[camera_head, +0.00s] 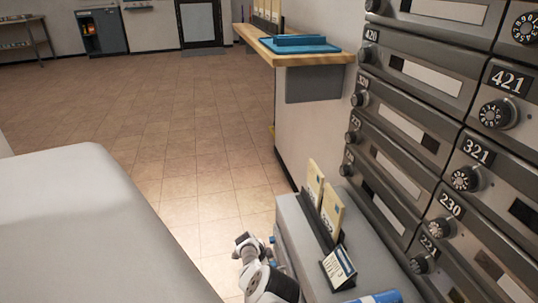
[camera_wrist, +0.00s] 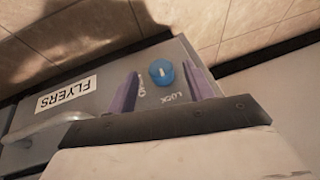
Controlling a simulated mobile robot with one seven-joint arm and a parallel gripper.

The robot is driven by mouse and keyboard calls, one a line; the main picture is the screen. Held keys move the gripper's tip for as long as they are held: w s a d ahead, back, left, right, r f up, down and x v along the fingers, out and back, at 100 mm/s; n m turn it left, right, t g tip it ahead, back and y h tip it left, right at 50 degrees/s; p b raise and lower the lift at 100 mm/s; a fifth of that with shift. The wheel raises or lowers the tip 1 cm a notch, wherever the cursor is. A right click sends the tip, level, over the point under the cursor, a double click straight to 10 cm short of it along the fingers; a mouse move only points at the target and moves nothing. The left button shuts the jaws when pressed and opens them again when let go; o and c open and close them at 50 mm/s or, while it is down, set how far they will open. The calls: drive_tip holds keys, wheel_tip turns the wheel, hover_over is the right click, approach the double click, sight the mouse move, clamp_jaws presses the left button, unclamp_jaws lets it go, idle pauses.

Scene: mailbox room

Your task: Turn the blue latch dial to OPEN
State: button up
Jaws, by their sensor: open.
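The blue latch dial (camera_wrist: 162,73) is round, with a short pale mark on its face. It sits on a grey panel (camera_wrist: 98,72) in the wrist view. The word LOCK (camera_wrist: 172,98) is printed below it, and lettering to its left is partly hidden by a finger. My gripper (camera_wrist: 161,80) is open, its two purple fingers on either side of the dial in the picture. I cannot tell whether they touch it. In the head view my arm's white end shows low beside the grey cabinet (camera_head: 292,217); its fingers are not clear there.
The panel carries a FLYERS label (camera_wrist: 66,93) and a pale handle (camera_wrist: 45,128). A card holder (camera_head: 325,212) and a small sign (camera_head: 338,268) stand on the cabinet top. Numbered mailboxes (camera_head: 425,130) rise at the right.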

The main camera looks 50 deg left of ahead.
drive_tip(key=shift+b+x, duration=0.75)
drive_tip(key=shift+x, duration=0.2)
drive_tip(key=c, duration=1)
drive_tip(key=shift+o, duration=0.2)
drive_tip(key=p, duration=0.2)
drive_tip(key=shift+d+r+y+p, duration=0.15)
drive_tip(key=shift+r+y+p, duration=0.15)
drive_tip(key=shift+s+d+f+m+t+y+p, duration=0.1)
drive_tip(key=shift+f+m+t+y+p, duration=0.1)
drive_tip(key=shift+t+y+p, duration=0.45)
drive_tip(key=shift+w+d+f+m+t+y+p, duration=0.1)
drive_tip(key=shift+m+t+y+p, duration=0.2)
drive_tip(key=shift+y+p, duration=0.65)
drive_tip(key=shift+s+d+f+m+t+y+p, duration=0.15)
drive_tip(key=shift+t+y+p, duration=0.4)
drive_tip(key=shift+p, duration=0.55)
drive_tip(key=shift+a, duration=0.1)
